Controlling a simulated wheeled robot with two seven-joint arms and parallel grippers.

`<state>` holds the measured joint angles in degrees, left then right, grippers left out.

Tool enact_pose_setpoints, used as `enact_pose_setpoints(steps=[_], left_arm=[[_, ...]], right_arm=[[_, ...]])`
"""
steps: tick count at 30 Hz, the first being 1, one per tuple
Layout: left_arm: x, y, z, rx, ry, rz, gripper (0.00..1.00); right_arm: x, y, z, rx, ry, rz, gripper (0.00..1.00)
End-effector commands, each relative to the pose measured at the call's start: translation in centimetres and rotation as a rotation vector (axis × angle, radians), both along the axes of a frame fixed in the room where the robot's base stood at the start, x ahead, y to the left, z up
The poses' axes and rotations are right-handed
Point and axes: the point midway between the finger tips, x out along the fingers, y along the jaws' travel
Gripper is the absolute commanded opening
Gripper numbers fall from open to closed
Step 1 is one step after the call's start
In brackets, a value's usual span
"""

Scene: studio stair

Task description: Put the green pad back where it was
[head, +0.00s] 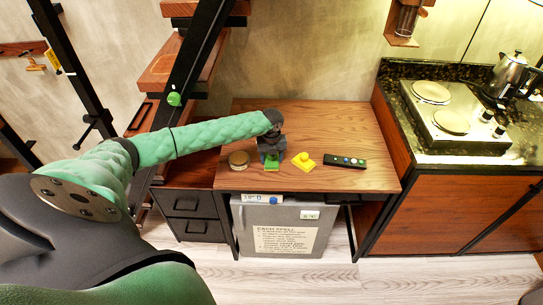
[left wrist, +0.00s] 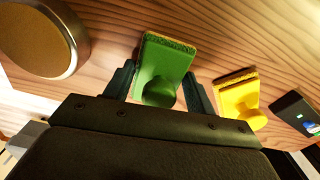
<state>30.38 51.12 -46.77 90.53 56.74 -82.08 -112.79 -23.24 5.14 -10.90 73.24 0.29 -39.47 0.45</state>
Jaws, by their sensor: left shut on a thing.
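A green pad (head: 272,161) with a rounded knob is at the front middle of the wooden desk, partly hidden by my left gripper (head: 272,153) in the head view. In the left wrist view the green pad (left wrist: 166,62) lies between the two fingers of my left gripper (left wrist: 160,92), with its knob toward me. The gripper is shut on it. I cannot tell whether the pad touches the desk top or is slightly above it. A yellow pad (head: 303,161) of similar shape lies just to the right; it also shows in the left wrist view (left wrist: 239,97). My right gripper is not in view.
A round tin (head: 239,160) stands left of the gripper, and a black remote (head: 344,161) lies right of the yellow pad. The desk's (head: 325,120) back part is clear. Stair beams rise at the left; a counter with a hob (head: 470,122) adjoins at right.

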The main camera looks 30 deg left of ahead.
Motion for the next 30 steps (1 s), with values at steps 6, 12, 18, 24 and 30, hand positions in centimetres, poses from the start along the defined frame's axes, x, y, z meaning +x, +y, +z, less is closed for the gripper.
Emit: enact_pose_setpoints(steps=[6,12,18,24,30], left_arm=[[0.0,0.0,-0.2,0.001,-0.001,0.000,0.37],[0.0,0.0,-0.4,0.000,0.000,-0.001,0.37],[0.0,0.0,-0.4,0.001,-0.001,-0.001,0.78],[0.0,0.0,-0.3,0.001,-0.001,-0.001,0.78],[0.1,0.0,1.0,0.000,-0.002,-0.002,0.78]], right_arm=[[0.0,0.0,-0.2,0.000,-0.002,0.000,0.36],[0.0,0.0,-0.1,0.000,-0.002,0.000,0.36],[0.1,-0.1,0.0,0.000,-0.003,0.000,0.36],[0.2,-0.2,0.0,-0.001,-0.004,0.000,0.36],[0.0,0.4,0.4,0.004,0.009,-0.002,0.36]])
